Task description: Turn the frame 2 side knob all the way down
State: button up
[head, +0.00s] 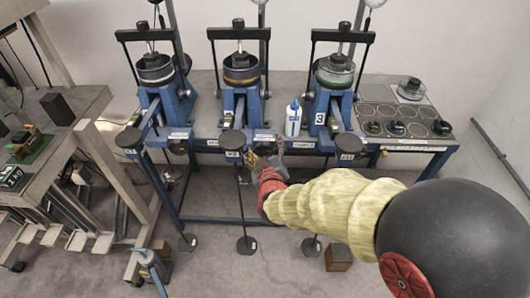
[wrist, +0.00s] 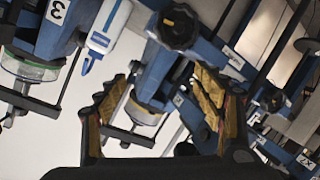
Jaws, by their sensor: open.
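Frame 2 (head: 240,98) is the middle of three blue lever frames on the bench in the head view. Its black side knob (wrist: 180,25) shows as a round, lobed knob at the top centre of the wrist view, ahead of and above the open jaws. My gripper (head: 268,158) is at the bench's front edge, just in front of frame 2 and near the knob; in the head view it partly hides the knob. In the wrist view my gripper (wrist: 158,100) has its two fingers wide apart with nothing between them. I cannot tell whether it touches the knob.
Frame 3 (head: 334,105) stands to the right, with a white bottle (head: 293,119) between it and frame 2. Frame 1 (head: 164,100) stands to the left. Black weight discs (head: 232,142) hang at the front edge. A tray of discs (head: 405,118) is at the right.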

aim_at(264, 152)
notch_tip(264, 152, down, 9)
jog(key=s+n+t+h+b, duration=0.2)
jog(key=s+n+t, duration=0.1)
jog(key=w+b, duration=0.3)
jog(key=w, duration=0.7)
jog(key=shift+r, duration=0.1)
jog(key=shift+a+r, duration=0.1)
jog(key=shift+c, duration=1.2)
jog(key=shift+r, duration=0.1)
jog(key=c, duration=1.2)
